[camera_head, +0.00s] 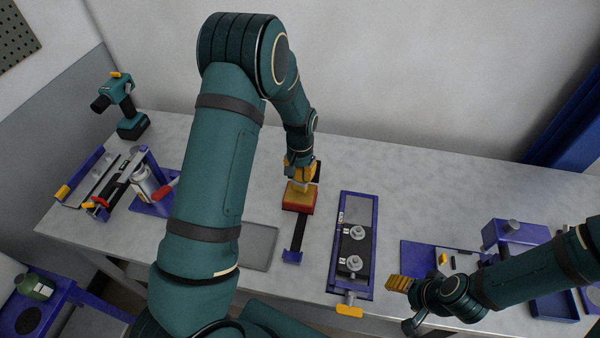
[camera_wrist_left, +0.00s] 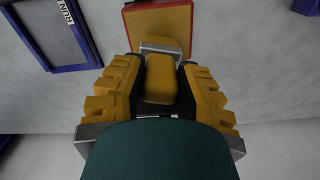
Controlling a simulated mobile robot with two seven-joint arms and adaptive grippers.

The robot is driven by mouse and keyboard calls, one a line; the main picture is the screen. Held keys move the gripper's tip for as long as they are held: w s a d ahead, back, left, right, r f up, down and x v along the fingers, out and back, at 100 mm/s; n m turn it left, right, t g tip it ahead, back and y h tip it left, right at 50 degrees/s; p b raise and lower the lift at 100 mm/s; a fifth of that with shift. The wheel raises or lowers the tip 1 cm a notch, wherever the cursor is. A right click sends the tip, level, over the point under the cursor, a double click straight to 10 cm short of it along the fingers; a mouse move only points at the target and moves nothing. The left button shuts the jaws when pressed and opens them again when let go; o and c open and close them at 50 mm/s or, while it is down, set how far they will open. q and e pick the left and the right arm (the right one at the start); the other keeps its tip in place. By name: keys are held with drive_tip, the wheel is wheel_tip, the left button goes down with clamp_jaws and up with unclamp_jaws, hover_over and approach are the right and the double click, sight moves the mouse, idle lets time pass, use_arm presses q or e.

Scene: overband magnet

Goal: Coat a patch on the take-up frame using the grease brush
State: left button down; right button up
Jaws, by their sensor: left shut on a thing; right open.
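My left gripper (camera_head: 300,172) is shut on the yellow handle of a tool, which I take as the grease brush; the handle (camera_wrist_left: 160,80) shows between the fingers in the left wrist view. The block is at a dark bar with blue ends (camera_head: 297,238), possibly the take-up frame. My right gripper (camera_head: 399,284) is open and empty at the front right.
A blue-framed panel with round knobs (camera_head: 353,240) stands right of the bar. A grey tray (camera_head: 260,246) lies to its left. Left are a blue clamp fixture, a can (camera_head: 143,183) and a green drill (camera_head: 122,103). Blue fixtures (camera_head: 515,235) stand at the right. The back centre-right is clear.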

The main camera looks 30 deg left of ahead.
use_arm(q)
drive_tip(key=shift+r+p, duration=0.75)
drive_tip(key=shift+r, duration=1.7)
drive_tip(key=shift+f, duration=0.1)
